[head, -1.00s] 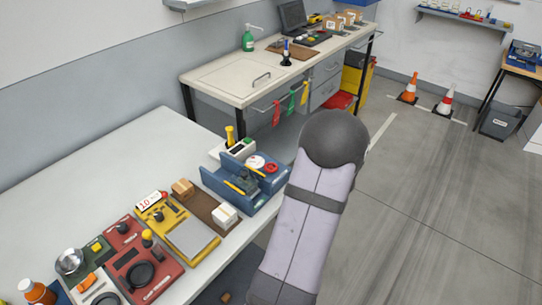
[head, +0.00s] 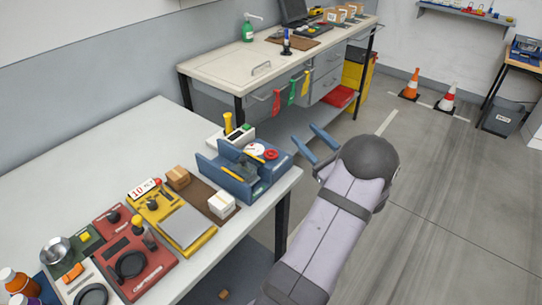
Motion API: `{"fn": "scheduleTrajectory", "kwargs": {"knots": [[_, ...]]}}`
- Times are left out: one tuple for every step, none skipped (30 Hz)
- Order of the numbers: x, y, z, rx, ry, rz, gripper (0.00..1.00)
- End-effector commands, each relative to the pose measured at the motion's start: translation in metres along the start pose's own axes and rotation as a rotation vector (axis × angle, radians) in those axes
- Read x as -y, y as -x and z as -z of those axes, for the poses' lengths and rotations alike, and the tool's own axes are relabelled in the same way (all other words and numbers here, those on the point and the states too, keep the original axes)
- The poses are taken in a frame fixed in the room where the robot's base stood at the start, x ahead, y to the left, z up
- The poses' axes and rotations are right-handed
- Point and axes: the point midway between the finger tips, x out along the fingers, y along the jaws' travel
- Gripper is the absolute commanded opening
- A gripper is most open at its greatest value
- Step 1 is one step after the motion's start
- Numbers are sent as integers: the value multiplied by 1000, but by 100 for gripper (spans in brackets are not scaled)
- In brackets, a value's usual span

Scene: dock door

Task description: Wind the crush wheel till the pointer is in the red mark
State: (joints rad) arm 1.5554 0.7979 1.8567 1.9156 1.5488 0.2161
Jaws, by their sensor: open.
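A blue device (head: 236,187) with upright blue walls stands at the right end of the near bench. On it are a small white round dial (head: 254,150) with a red patch and a red knob or wheel (head: 271,155); the dial's pointer is too small to read. Which part is the crush wheel is not certain, as a red unit (head: 154,270) at the lower left also carries a black wheel (head: 131,264). My gripper (head: 303,132) has two blue fingers, spread and empty. It is to the right of the blue device in the picture, apart from it.
A yellow scale-like unit (head: 187,228), a small brown box (head: 179,176) and a white box (head: 222,204) stand left of the blue device. A white unit with a yellow handle (head: 228,122) is behind it. A second bench (head: 225,73) stands further back. Open floor lies to the right.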

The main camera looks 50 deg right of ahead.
Motion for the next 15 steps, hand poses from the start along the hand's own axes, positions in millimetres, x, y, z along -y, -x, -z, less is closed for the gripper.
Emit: {"fn": "scheduleTrajectory", "kwargs": {"knots": [[-15,-1,13,-19,-52,-51,45],[-23,-1,20,-30,-81,-81,45],[-35,0,29,-45,-120,-119,45],[-42,0,35,-55,-143,-145,45],[-50,1,41,-65,-169,-170,45],[-59,2,47,-77,-197,-198,45],[-64,3,51,-85,-213,-215,45],[-69,4,54,-92,-228,-231,45],[-73,4,57,-98,-242,-246,45],[-76,5,59,-102,-250,-255,45],[-78,5,60,-105,-256,-261,45],[-79,6,61,-107,-261,-265,45],[-79,6,61,-108,-263,-266,45],[-80,6,61,-108,-263,-267,45],[-80,5,61,-108,-263,-267,45]]}}
